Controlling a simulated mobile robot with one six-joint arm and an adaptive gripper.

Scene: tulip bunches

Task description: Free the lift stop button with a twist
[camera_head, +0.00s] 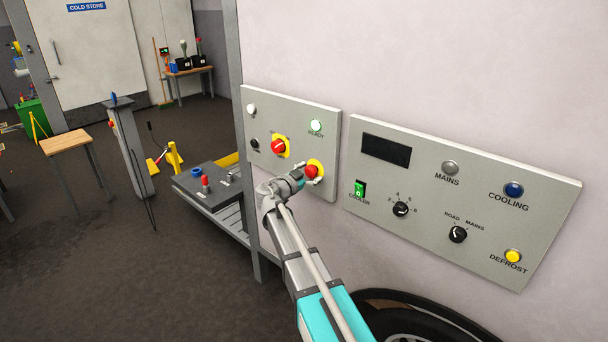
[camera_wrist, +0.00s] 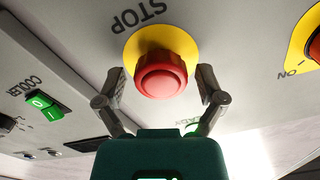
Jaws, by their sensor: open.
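The lift stop button is a red mushroom knob on a yellow disc, low on the left grey panel in the head view (camera_head: 314,169). In the wrist view the red knob (camera_wrist: 161,76) fills the middle, with STOP printed upside down beside its yellow disc. My gripper (camera_wrist: 160,80) is open, with one finger on each side of the knob and a visible gap on both sides. How far the fingertips reach along the knob I cannot tell. In the head view my gripper (camera_head: 299,176) is in front of the button and partly covers it.
A red rotary switch on yellow (camera_head: 279,147) sits left of the button. The right panel (camera_head: 368,206) carries a green COOLER rocker (camera_head: 360,188), black knobs and lamps. A grey-topped bench (camera_head: 212,197) stands at left.

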